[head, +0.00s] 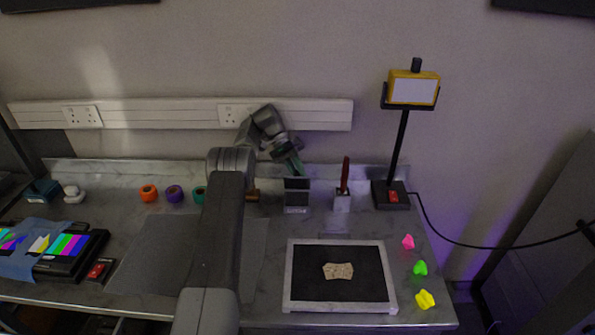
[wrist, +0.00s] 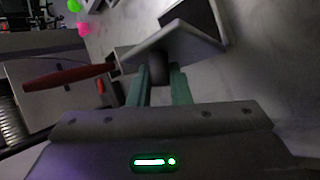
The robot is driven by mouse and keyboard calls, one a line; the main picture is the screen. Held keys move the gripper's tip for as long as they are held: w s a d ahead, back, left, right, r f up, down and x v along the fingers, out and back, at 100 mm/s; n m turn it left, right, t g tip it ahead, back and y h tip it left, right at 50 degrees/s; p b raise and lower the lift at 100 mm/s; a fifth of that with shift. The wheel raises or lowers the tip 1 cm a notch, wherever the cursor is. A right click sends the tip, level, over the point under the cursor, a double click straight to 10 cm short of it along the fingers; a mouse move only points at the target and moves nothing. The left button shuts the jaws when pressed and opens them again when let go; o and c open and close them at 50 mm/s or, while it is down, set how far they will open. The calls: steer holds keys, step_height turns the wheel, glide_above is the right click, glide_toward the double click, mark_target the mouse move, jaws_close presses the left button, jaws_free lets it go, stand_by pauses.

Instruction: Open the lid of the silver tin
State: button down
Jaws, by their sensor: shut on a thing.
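The silver tin (head: 297,209) stands near the back of the metal bench, right of my arm. A dark flat panel, apparently its lid (head: 297,184), shows above the tin's pale front. My gripper (head: 298,173) reaches down to it from behind with green fingers. In the wrist view my gripper (wrist: 159,76) is shut on a dark round knob (wrist: 158,66), which sits against a grey plate of the tin (wrist: 160,43). A dark rectangular area shows beyond that plate. I cannot tell exactly how far the lid is tilted.
A red-handled tool (head: 345,174) stands in a grey block (head: 342,202) close right of the tin. A lamp (head: 397,150) stands further right. A framed black mat (head: 306,273) lies in front. Tape rolls (head: 174,193) sit left of my arm.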

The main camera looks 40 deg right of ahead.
stand_by(0.5)
steer(key=c, duration=1.3)
jaws_free()
steer(key=shift+c, duration=0.2)
steer(key=shift+s+a+b, duration=0.1)
steer(key=shift+b, duration=0.3)
